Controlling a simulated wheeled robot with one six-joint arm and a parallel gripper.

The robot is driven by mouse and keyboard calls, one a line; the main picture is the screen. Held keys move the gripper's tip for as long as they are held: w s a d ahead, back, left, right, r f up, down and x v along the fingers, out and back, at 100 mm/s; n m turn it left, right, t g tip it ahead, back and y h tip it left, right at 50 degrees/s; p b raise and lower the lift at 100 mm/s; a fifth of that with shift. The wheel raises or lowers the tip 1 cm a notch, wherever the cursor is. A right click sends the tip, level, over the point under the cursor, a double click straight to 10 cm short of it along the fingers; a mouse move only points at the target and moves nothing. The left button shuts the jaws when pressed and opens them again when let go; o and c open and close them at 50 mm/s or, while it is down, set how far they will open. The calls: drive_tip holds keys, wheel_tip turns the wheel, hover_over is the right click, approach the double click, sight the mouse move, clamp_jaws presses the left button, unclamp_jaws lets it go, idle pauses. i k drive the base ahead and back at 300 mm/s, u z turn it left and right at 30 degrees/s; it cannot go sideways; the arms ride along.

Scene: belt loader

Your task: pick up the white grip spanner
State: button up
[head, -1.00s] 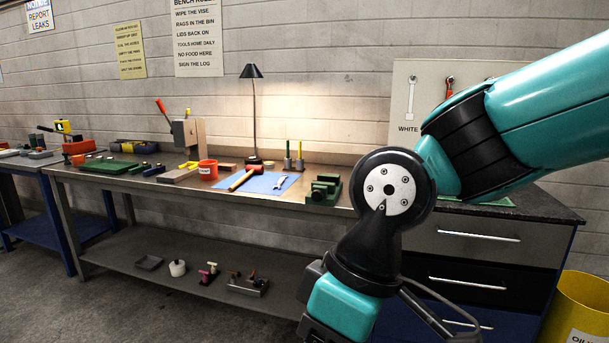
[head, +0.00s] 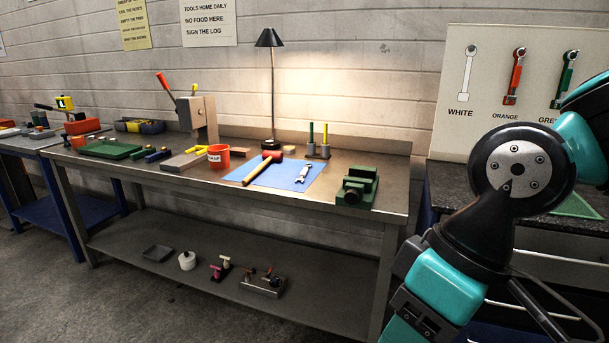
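A small pale spanner (head: 303,173) lies on the blue mat (head: 269,184) on the long workbench, to the right of a red-headed hammer (head: 262,168). Its grip colour is too small to be sure of. On the tool board (head: 452,140) at the right, a pale spanner shape (head: 467,74) shows above the word WHITE; I cannot tell if it is a real tool or a painted outline. An orange spanner (head: 514,76) and a green spanner (head: 564,79) hang beside it. My arm fills the right side; my gripper is out of view.
A green vise (head: 357,187) stands right of the mat. A red cup (head: 219,157), a black lamp (head: 271,90) and two upright rods on a holder (head: 318,150) are nearby. The lower shelf (head: 215,255) holds small parts. Open floor lies in front of the bench.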

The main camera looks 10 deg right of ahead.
sight(304, 170)
drive_tip(key=u, duration=0.45)
drive_tip(key=i, duration=1.45)
drive_tip(key=z, duration=0.65)
drive_tip(key=i, duration=0.8)
drive_tip(key=z, duration=0.05)
